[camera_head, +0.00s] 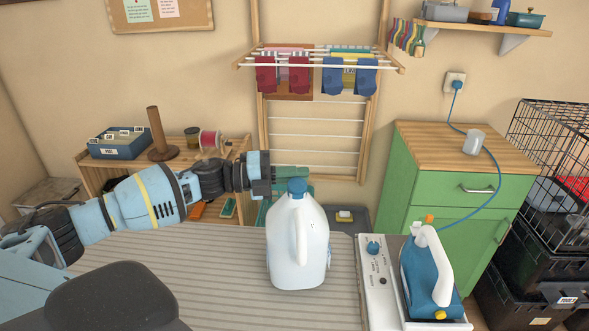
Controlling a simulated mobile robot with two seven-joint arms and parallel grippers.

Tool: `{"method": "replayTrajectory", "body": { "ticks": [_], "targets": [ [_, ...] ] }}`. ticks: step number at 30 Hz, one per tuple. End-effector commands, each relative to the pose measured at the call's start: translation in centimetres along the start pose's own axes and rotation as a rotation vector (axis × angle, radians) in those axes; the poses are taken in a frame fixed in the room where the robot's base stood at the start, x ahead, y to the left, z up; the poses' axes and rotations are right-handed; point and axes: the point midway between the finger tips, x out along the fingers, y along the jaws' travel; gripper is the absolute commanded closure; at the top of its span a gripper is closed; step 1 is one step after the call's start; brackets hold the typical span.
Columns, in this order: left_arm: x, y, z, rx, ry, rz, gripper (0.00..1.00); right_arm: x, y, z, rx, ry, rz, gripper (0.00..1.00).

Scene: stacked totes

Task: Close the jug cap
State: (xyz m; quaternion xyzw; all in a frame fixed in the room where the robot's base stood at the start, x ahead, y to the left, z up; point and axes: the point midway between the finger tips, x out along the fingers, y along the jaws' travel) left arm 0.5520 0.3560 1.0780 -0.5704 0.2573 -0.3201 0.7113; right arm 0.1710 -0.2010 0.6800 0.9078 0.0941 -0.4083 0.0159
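A white jug (312,245) with a moulded handle stands upright on the grey striped surface (190,270). Its blue cap (298,186) sits at the top of the neck; I cannot tell how tightly it is seated. My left gripper (292,176) comes in from the left at cap height, its teal fingers pointing right. The fingers are right beside or behind the cap and partly hidden by it. I cannot tell whether they touch it or how far apart they are. My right gripper is not in view.
A blue iron (424,268) stands on a white station (379,290) with a knob, right of the jug. A green cabinet (440,200) stands behind it. A wooden shelf unit (95,165) is at the back left, and a drying rack (318,140) is on the wall. The surface left of the jug is clear.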

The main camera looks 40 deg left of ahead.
Motion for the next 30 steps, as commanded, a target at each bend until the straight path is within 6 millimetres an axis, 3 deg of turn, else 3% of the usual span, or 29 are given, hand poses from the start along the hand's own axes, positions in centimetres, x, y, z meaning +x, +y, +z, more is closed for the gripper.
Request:
{"method": "replayTrajectory", "body": {
  "ticks": [12,29,30],
  "targets": [
    [0.0,1.1,-0.1,-0.203,0.001,0.0,1.0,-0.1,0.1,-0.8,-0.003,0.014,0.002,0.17],
    [0.0,1.4,-0.2,-0.237,0.002,0.001,1.0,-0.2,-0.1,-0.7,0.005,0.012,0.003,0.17],
    [0.0,1.4,-0.2,-0.236,0.002,0.001,0.95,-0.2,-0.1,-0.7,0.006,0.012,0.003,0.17]
  ]
}}
